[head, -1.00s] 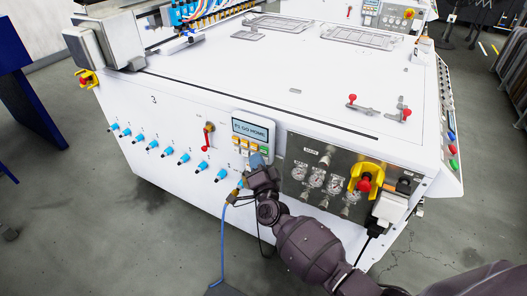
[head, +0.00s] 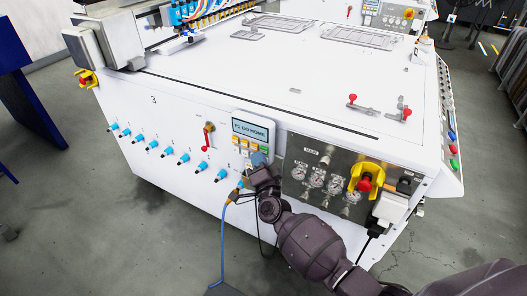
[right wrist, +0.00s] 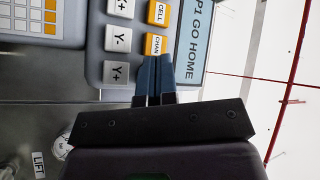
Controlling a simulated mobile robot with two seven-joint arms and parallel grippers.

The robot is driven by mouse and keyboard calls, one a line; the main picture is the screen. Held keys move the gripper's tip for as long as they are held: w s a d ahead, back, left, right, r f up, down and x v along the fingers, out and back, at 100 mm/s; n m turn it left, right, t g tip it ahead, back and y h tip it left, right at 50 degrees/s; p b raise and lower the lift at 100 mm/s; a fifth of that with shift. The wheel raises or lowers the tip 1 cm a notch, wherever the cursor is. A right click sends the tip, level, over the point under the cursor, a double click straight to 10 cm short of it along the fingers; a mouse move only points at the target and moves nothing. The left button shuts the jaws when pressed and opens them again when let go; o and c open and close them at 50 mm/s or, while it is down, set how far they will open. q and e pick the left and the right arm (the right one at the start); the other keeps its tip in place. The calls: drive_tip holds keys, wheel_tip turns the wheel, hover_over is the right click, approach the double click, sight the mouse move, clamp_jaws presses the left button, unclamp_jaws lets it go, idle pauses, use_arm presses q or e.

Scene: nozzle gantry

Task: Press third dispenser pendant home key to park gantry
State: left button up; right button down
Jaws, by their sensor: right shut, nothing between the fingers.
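The dispenser pendant (head: 251,130) hangs on the front of the white machine marked 3. Its screen (head: 250,129) reads "P1 GO HOME", and it shows larger in the right wrist view (right wrist: 196,45). Orange keys, one labelled CELL (right wrist: 158,12) and one starting CHAN (right wrist: 154,44), stand beside white keys such as Y- (right wrist: 117,39). My right gripper (head: 259,160) is shut and empty at the lower part of the pendant. In the right wrist view its blue fingertips (right wrist: 153,59) overlap the key row just past the CHAN key, hiding what is behind. I cannot tell whether they touch. My left gripper is out of view.
A steel panel with gauges (head: 318,178) and a yellow-collared red knob (head: 365,184) lies right of the pendant. A red-handled lever (head: 207,138) and several blue fittings (head: 183,158) are to its left. A blue cable (head: 223,235) hangs below.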

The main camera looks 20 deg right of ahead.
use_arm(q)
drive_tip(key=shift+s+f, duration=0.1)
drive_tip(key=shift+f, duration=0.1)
use_arm(e)
drive_tip(key=shift+w+d, duration=0.3)
drive_tip(key=shift+d, duration=0.1)
idle(0.5)
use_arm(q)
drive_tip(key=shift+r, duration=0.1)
use_arm(e)
drive_tip(key=shift+s+a, duration=0.1)
drive_tip(key=shift+a, duration=0.05)
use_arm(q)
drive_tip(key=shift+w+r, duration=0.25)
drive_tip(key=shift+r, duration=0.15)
use_arm(e)
drive_tip(key=shift+s+a, duration=0.5)
drive_tip(key=shift+a, duration=0.15)
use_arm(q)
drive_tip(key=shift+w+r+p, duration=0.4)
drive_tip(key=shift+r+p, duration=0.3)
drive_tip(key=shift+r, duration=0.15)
use_arm(e)
drive_tip(key=s+a, duration=0.1)
drive_tip(key=a, duration=0.1)
drive_tip(key=s+a, duration=0.2)
